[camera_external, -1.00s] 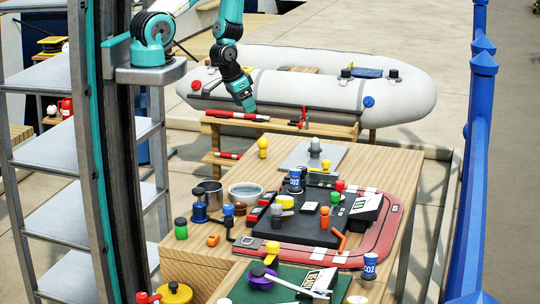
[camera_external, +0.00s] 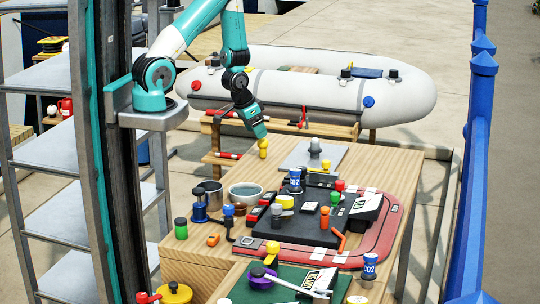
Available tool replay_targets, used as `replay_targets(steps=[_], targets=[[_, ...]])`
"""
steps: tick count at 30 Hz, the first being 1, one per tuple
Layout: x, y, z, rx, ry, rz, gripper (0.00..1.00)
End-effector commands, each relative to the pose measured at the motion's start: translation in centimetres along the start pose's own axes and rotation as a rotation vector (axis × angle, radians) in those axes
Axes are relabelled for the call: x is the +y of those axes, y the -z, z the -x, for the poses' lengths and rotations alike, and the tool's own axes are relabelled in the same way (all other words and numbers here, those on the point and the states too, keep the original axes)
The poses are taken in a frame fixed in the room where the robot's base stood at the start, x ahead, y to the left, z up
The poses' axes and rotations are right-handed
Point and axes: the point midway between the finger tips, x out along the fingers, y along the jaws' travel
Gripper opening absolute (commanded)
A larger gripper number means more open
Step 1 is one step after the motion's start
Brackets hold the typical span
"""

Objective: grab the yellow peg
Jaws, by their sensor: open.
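A yellow peg (camera_external: 263,148) stands upright near the far left corner of the wooden table. My gripper (camera_external: 262,136) points down right at the top of this peg, and the fingertips overlap the peg's head in the picture. I cannot tell whether the fingers are around the peg or just above or behind it. Another yellow-topped peg (camera_external: 271,252) stands near the green board at the front.
The wooden table (camera_external: 352,160) holds a black tray and a red life vest (camera_external: 392,222) with several coloured pegs. A metal cup (camera_external: 210,190) and a bowl (camera_external: 246,194) stand at the left. A grey plate with a grey peg (camera_external: 315,148) lies right of my gripper. A white dinghy (camera_external: 330,95) lies behind.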

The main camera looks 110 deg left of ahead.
Motion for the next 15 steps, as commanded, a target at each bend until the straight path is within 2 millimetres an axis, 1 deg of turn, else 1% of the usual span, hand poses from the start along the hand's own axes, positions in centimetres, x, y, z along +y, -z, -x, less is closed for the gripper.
replay_targets(steps=[4,11,15], targets=[[0.0,0.0,-1.7,-0.002,0.000,-0.001,0.66],[0.1,-0.1,-3.0,-0.001,0.000,0.000,0.66],[0.2,-0.4,-4.4,-0.004,0.000,0.000,0.66]])
